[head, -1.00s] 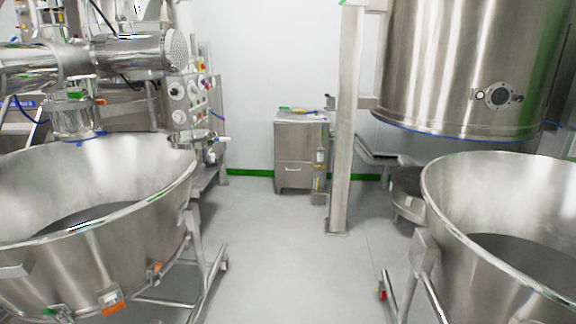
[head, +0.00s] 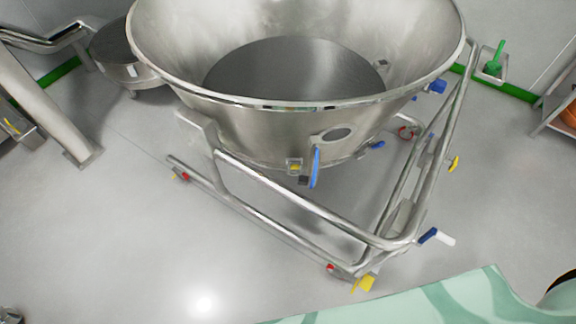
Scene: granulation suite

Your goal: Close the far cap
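A large stainless steel bowl (head: 262,122) stands on a tubular wheeled frame (head: 300,207) in the upper middle of the head view. More blue parts sit at the bowl's right side, one (head: 377,145) low and one (head: 437,87) near the rim. I cannot tell which part is the far cap, or whether a cap is open or closed. Neither of my grippers is in view.
The frame's casters carry yellow (head: 364,284) and blue (head: 428,236) pedals. A grey post (head: 45,110) and a smaller round vessel (head: 122,55) stand at the left. A shelf rack (head: 559,107) is at the right edge.

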